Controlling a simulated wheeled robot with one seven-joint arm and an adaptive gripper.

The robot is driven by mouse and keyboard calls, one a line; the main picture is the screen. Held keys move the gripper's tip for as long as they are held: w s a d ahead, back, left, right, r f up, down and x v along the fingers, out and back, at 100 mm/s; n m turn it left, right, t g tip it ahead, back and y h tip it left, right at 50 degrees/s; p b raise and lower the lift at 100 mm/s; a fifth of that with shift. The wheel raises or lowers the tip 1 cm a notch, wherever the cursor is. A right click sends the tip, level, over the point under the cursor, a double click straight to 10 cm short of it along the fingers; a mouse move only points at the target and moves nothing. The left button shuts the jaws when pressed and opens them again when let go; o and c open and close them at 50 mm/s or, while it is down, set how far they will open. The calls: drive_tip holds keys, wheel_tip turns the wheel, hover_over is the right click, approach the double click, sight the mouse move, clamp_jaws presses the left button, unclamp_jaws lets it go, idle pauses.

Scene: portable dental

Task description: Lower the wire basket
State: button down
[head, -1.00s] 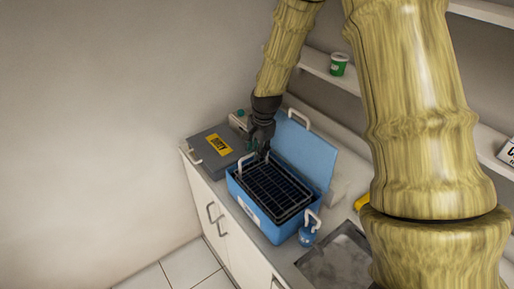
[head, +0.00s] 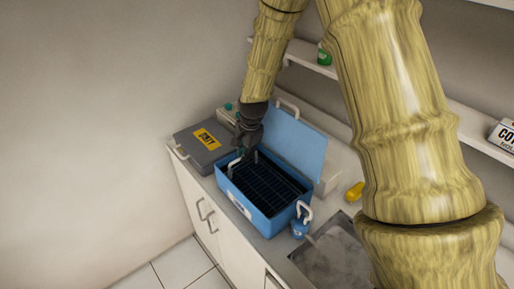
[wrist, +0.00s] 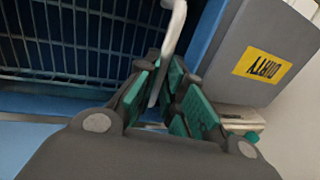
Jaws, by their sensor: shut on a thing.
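The black wire basket (head: 262,184) sits low inside the open blue box (head: 258,216), its grid below the box rim. It also shows in the wrist view (wrist: 80,40), where the grid lies at the upper left. A white handle (wrist: 172,35) of the basket rises between the green finger pads of my gripper (wrist: 165,95). My gripper (head: 244,150) is shut on this handle at the box's back-left end. A second white handle (head: 304,209) stands at the near right end. Whether the basket touches the box floor is hidden.
The blue lid (head: 291,140) stands open behind the box. A grey case labelled DIRTY (head: 183,153) is at the left. A blue bottle (head: 299,229) stands by a sink (head: 335,258) on the right. A yellow object (head: 354,192) lies behind the sink.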

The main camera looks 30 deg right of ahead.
wheel_tip(320, 180, down, 2)
drive_tip(key=shift+f+b, duration=0.15)
drive_tip(key=shift+b, duration=0.15)
drive_tip(key=shift+s, duration=0.15)
drive_tip(key=shift+f, duration=0.1)
drive_tip(key=c, duration=1.5)
unclamp_jaws()
drive_tip(key=shift+r, duration=0.2)
drive_tip(key=shift+r, duration=0.5)
drive_tip(key=r, duration=0.3)
drive_tip(key=s+r, duration=0.1)
drive_tip(key=r, duration=0.3)
drive_tip(key=s+r, duration=0.1)
drive_tip(key=r, duration=0.2)
drive_tip(key=shift+d+r, duration=0.2)
drive_tip(key=shift+d, duration=0.05)
